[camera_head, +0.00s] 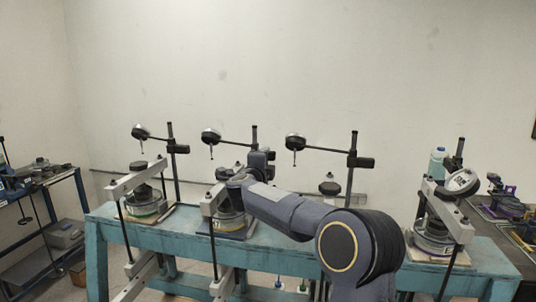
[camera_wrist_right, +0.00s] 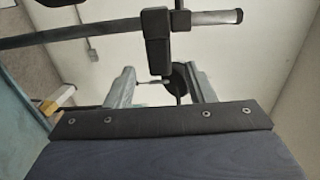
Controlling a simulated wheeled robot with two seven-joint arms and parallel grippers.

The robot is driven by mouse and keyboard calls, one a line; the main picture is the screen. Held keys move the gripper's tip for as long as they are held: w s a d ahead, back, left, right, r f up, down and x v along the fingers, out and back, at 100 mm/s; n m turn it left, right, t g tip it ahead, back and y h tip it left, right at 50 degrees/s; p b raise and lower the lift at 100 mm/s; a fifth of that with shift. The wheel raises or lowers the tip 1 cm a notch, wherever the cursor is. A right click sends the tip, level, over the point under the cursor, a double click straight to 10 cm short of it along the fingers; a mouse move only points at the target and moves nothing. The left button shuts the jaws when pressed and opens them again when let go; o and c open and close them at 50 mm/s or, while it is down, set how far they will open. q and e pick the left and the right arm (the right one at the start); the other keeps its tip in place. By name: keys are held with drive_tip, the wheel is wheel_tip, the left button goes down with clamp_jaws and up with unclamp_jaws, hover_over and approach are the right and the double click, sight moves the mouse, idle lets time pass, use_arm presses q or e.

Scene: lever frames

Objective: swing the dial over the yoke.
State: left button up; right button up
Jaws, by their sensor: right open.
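Several lever frames with yokes stand along a turquoise bench. Three dials, the left dial (camera_head: 140,132), the second dial (camera_head: 211,136) and the third dial (camera_head: 295,142), hang on side arms from posts. The far-right dial (camera_head: 463,182) sits tilted at the top of its frame. My right arm reaches across to the second frame; its gripper is largely hidden by the arm in the head view. In the right wrist view my right gripper (camera_wrist_right: 163,88) is open, with a dark round part (camera_wrist_right: 184,80) beyond its fingers. I cannot tell whether they touch it. My left gripper is out of view.
The turquoise bench (camera_head: 180,236) carries the frames. A black clamp (camera_wrist_right: 156,42) and a bar (camera_wrist_right: 215,18) are close in the wrist view. A side bench (camera_head: 35,182) with tools is at the left, and a dark table (camera_head: 495,225) at the right.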

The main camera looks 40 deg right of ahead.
drive_tip(key=shift+p+x, duration=0.6)
drive_tip(key=shift+x, duration=1.5)
drive_tip(key=shift+s+f, duration=0.1)
clamp_jaws()
